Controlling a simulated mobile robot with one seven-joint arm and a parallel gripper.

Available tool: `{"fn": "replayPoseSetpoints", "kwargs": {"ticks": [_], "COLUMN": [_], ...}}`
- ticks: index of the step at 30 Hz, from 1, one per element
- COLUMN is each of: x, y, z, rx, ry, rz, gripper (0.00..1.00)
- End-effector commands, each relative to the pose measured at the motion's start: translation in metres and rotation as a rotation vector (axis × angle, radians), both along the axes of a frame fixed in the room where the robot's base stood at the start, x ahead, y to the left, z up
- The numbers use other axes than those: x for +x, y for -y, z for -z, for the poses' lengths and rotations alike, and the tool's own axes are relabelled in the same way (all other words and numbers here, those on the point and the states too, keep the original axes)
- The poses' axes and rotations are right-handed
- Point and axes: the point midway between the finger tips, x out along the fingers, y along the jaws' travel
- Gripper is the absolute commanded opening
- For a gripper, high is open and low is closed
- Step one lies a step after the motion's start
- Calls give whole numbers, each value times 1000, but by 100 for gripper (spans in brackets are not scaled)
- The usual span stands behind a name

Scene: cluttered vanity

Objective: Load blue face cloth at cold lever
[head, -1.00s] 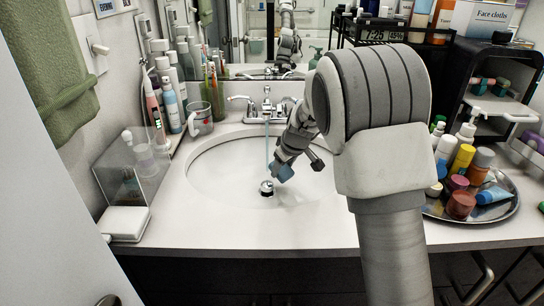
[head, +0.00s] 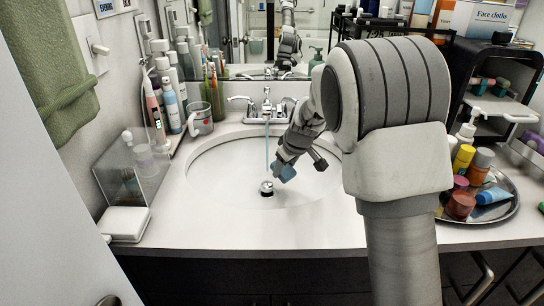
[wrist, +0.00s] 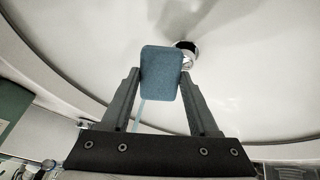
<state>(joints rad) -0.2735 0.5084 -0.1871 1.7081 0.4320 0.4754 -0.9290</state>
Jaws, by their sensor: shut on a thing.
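My gripper (wrist: 160,90) is shut on the blue face cloth (wrist: 161,72), a small folded blue-grey block between its fingertips. In the head view the cloth (head: 284,172) hangs inside the sink basin, to the right of the thin bluish water stream (head: 267,150). The chrome faucet (head: 266,108) stands at the back rim with a lever on each side. The left lever (head: 239,99) is in clear view; the right lever (head: 289,101) is close to my arm. I cannot tell which one is cold.
The drain stopper (head: 267,188) sits in the basin just below and left of the cloth. A clear mug (head: 201,119) and bottles stand left of the faucet. A round metal tray (head: 508,208) with several small bottles is at right. The front counter is clear.

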Motion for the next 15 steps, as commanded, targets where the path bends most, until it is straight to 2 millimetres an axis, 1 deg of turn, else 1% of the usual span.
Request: {"fn": "replayPoseSetpoints", "kwargs": {"ticks": [9,15], "x": [-24,-34], "y": [9,12], "z": [-21,-29], "rx": [1,0], "ry": [1,0], "rz": [1,1], "gripper": [16,16]}}
